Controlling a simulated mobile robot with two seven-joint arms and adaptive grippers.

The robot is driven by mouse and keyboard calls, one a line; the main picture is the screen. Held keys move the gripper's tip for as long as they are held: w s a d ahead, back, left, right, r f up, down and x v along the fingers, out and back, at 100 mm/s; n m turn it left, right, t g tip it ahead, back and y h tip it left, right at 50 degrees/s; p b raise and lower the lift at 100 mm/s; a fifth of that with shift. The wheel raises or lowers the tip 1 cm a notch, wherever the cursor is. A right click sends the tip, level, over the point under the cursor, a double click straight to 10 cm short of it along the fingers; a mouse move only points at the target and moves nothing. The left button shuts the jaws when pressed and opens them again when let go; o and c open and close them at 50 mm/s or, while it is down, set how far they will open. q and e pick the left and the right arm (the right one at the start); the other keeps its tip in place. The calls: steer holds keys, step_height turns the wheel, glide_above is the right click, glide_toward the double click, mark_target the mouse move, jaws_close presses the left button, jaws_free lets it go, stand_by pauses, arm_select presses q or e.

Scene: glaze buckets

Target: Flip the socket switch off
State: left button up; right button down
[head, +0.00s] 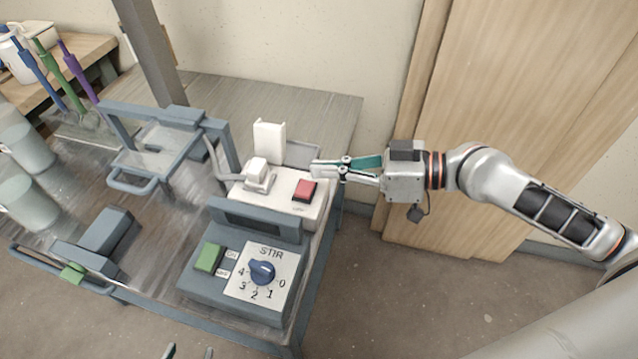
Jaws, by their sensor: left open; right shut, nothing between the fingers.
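The socket is a white box (281,203) near the right edge of the bench, with a red rocker switch (304,190) on its top. A white plug (258,174) sits in the socket, left of the switch. My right gripper (316,169) is shut and empty, its fingertips just behind the red switch at the box's far right corner. Whether the tips touch the box is unclear, and the switch's tilt is hard to read. Only the fingertips of my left gripper (188,353) show at the bottom edge, apart and empty.
A grey stir control box (205,287) with a green switch (208,257) and blue dial (262,272) stands in front of the socket. A white upright holder (269,142) is behind it. A grey frame (150,148) stands left. Floor right of the bench is clear.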

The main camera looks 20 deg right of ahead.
mark_target(317, 200)
steer(key=f, duration=0.1)
steer(key=a+f, duration=0.1)
steer(key=f, duration=0.1)
steer(key=shift+w+a+f+b, duration=0.15)
steer(key=shift+a+b, duration=0.1)
steer(key=shift+b, duration=0.15)
steer(key=shift+f, duration=0.65)
steer(key=shift+s+a+f+n+b, duration=0.15)
steer(key=shift+s+f+n+b, duration=0.2)
steer(key=shift+n, duration=0.25)
steer(key=shift+w+r+p, duration=0.1)
steer(key=shift+r+p, duration=0.2)
steer(key=shift+r, duration=0.05)
steer(key=shift+r+p, duration=0.4)
steer(key=shift+r, duration=0.2)
step_height(317, 200, up, 3)
steer(key=shift+a+t+p, duration=0.15)
steer(key=shift+t+p, duration=0.25)
steer(key=shift+p, duration=0.65)
arm_select(q)
steer(key=shift+d+b, duration=0.25)
steer(key=shift+b, duration=1.75)
arm_select(e)
steer(key=s+v, duration=0.1)
steer(key=v, duration=0.9)
steer(key=shift+a+f, duration=0.2)
steer(key=shift+a, duration=0.05)
